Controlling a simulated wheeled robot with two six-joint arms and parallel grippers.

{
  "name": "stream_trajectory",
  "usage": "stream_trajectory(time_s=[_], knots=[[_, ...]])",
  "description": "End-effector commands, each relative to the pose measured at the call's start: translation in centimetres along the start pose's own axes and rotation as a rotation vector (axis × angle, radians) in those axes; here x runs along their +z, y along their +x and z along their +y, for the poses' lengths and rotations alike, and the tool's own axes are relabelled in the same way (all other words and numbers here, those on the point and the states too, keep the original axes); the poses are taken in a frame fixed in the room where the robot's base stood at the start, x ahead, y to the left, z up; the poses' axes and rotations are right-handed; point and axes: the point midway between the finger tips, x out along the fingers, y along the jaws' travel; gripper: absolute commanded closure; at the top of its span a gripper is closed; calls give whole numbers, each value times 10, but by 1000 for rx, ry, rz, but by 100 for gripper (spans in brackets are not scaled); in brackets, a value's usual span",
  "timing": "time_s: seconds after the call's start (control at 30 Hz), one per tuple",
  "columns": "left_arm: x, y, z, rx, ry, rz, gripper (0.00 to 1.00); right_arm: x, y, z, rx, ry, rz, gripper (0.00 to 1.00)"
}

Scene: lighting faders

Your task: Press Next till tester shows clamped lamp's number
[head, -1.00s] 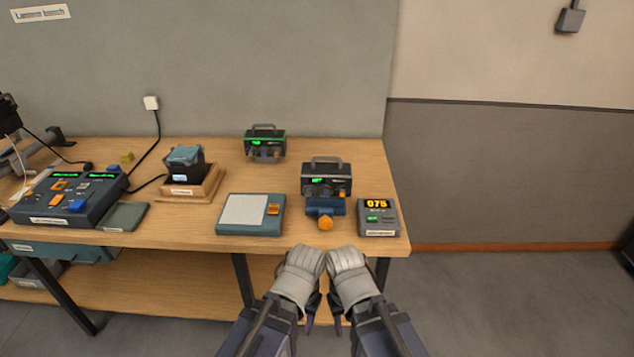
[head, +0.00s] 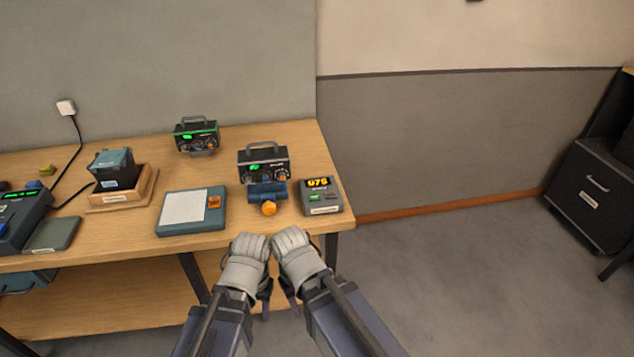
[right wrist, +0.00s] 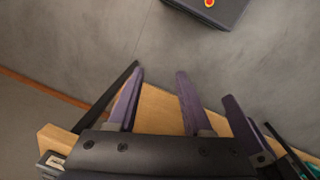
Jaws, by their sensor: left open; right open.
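The tester (head: 322,200) is a small grey box at the table's right front corner. Its orange display seems to read 075, and it has a green button and a darker one below. Left of it, a black lamp unit (head: 264,165) with a handle and green readout stands behind a blue clamp (head: 262,190) with an orange knob. My left gripper (head: 267,303) and right gripper (head: 293,303) hang side by side in front of the table, apart from the tester. The right gripper's purple fingers also show in the right wrist view (right wrist: 157,75), spread and empty.
Another black unit (head: 197,136) with a green stripe stands at the back. A grey panel with a pale pad (head: 188,228), a wooden stand (head: 122,202) and a console (head: 18,230) lie leftward. A dark cabinet (head: 590,195) is far right. The floor between is clear.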

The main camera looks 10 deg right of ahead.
Motion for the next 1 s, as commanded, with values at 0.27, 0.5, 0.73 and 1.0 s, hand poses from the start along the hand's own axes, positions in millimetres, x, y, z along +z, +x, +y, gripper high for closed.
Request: stream_trajectory(time_s=[0.27,0.5,0.73,1.0], knots=[[0,0,0,0,0,0,50,0,0,0,0,0,0,50],[0,0,0,0,0,0,50,0,0,0,0,0,0,53],[0,0,0,0,0,0,50,0,0,0,0,0,0,79],[0,0,0,0,0,0,50,0,0,0,0,0,0,100]])
